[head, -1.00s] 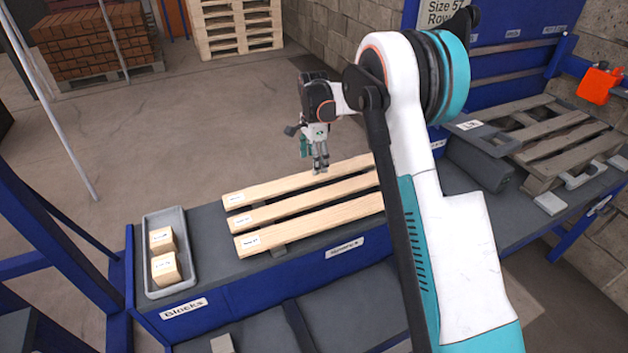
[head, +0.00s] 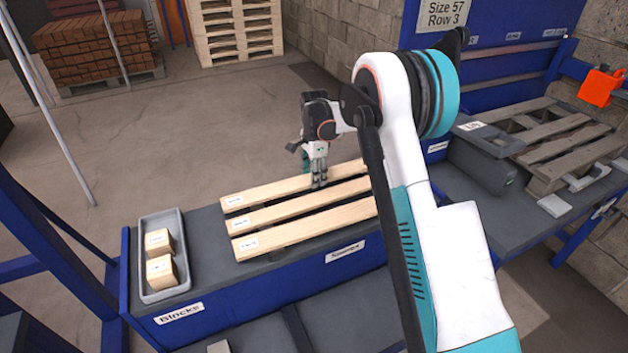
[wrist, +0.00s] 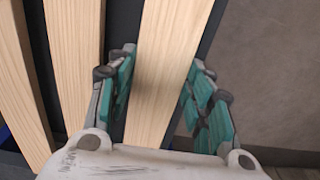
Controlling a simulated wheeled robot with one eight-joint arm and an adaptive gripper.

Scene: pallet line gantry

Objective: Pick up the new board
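Three pale new boards lie side by side on the dark top of the blue bench in the head view: the far board (head: 268,189), the middle board (head: 290,209) and the near board (head: 300,231). My gripper (head: 319,185) points down at the far board. In the wrist view my gripper (wrist: 160,95) has its teal fingers apart, one on each side of that board (wrist: 165,75). I cannot tell whether the fingers touch its edges. The other boards (wrist: 75,60) lie to the left there. My arm hides the boards' right ends in the head view.
A grey tray (head: 146,283) with two wooden blocks (head: 160,270) sits at the bench's left end. Open floor lies behind the boards.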

